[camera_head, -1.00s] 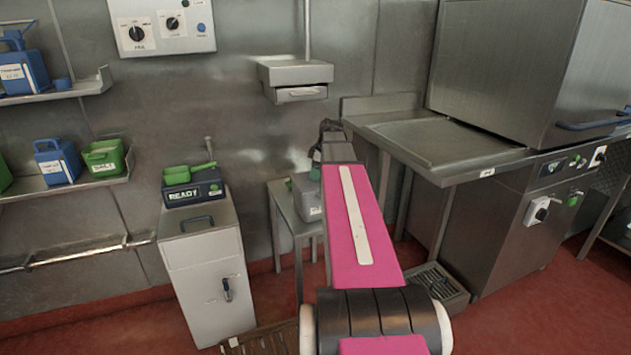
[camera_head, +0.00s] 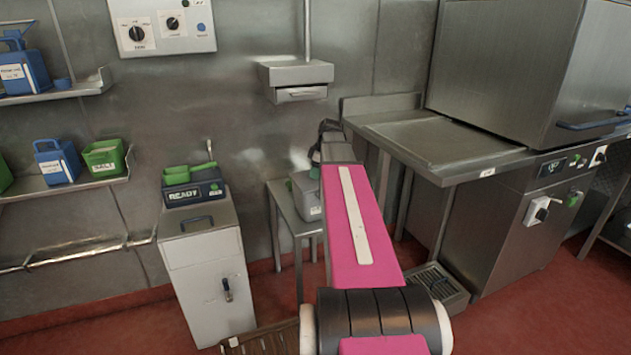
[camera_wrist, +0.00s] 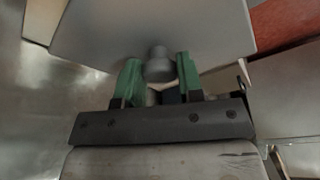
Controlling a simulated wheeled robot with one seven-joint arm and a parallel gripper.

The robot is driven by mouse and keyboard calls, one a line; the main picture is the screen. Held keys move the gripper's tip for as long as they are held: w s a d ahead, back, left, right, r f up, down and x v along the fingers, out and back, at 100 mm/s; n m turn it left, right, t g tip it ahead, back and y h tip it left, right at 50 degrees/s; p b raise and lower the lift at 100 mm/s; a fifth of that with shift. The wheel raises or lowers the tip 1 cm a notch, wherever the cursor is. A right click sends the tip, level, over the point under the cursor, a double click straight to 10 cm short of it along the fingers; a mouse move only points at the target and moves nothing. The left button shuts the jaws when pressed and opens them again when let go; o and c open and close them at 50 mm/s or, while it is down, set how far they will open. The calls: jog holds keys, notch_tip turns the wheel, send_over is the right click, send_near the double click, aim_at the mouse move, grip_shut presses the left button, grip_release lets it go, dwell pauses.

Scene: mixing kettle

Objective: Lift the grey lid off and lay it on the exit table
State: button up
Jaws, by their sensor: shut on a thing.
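The grey lid (camera_wrist: 150,28) fills the upper middle of the wrist view as a flat plate with a round grey knob (camera_wrist: 159,66). My gripper (camera_wrist: 157,72) has its green fingers on both sides of the knob and is shut on it. In the head view my gripper is mostly hidden behind my pink arm, near a grey box (camera_head: 304,196) on a small steel stand. I cannot tell whether the lid touches anything below. A steel table (camera_head: 440,144), seemingly the exit table, stands at right with a bare top.
A large steel machine (camera_head: 510,60) stands at the table's right end. A white cabinet (camera_head: 205,262) with a dark READY unit (camera_head: 193,191) stands left of the stand. A small shelf box (camera_head: 297,77) hangs on the wall above. A floor drain box (camera_head: 437,286) sits below the table.

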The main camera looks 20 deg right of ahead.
jog(key=shift+r, duration=0.15)
jog(key=shift+r, duration=2.1)
jog(key=shift+a, duration=0.1)
